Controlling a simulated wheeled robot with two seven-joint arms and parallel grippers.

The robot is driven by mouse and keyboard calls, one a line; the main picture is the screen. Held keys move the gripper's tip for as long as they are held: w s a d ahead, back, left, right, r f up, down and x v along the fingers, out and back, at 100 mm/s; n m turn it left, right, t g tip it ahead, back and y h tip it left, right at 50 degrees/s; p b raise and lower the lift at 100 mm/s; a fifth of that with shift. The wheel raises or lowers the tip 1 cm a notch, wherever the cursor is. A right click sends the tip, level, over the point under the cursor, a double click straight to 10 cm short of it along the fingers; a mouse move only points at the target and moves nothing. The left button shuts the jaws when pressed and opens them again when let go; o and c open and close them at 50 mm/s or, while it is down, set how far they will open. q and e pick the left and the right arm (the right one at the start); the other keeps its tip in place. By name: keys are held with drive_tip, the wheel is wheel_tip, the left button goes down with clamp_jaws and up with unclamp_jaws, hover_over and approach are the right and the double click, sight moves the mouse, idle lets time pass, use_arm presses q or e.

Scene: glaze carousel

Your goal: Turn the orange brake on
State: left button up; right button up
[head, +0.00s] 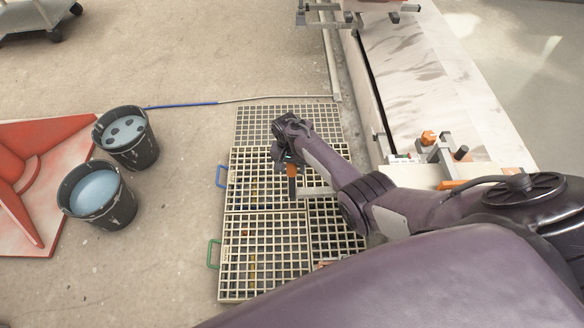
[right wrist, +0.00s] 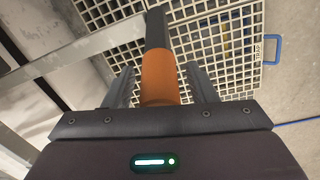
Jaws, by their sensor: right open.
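The orange brake handle (head: 292,172) is a short orange piece with a dark end. It shows over the floor grating, in front of the wall on the right. It also shows in the right wrist view as an orange cylinder (right wrist: 160,76) with a dark bar at its far end. My right gripper (head: 282,153) is at the handle. In the right wrist view its two fingers (right wrist: 160,84) are open, one on each side of the orange cylinder, with small gaps visible. My left gripper is not in view.
Pale floor gratings (head: 262,262) lie below, with blue and green side handles. A grey metal bar (right wrist: 72,56) crosses beside the brake. A bench with an orange knob (head: 428,137) is at right.

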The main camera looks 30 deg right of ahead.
clamp_jaws()
idle(0.3)
